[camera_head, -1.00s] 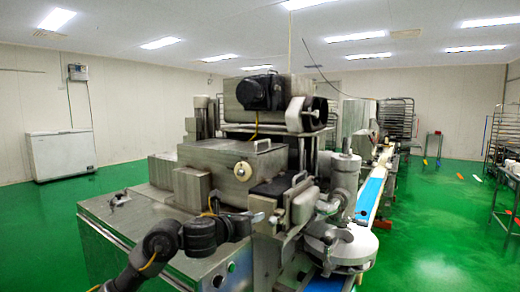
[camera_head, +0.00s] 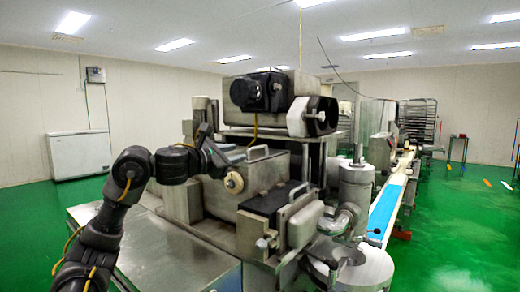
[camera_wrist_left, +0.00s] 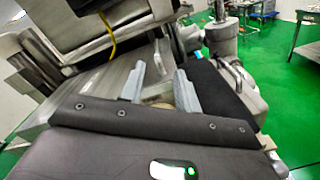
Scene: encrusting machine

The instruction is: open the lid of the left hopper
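The left hopper is a grey metal box (camera_head: 270,178) on the machine, with a flat lid (camera_head: 242,158) that looks closed. A bar handle (camera_head: 258,152) stands on the lid, and a round pale knob (camera_head: 234,182) is on the box's side. My left gripper (camera_head: 222,150) is at the lid's left end in the head view, partly hidden by its own dark wrist. In the left wrist view its two grey fingers (camera_wrist_left: 160,88) are apart, with nothing held between them. A metal surface (camera_wrist_left: 118,74) lies beyond them. My right gripper is not in view.
A motor block (camera_head: 265,92) with a yellow cable overhangs behind the hopper. A second, dark-topped box (camera_head: 272,200) with a handle stands to its right. A blue conveyor (camera_head: 386,212) runs to the back right. A bare metal top (camera_head: 165,255) lies at front left.

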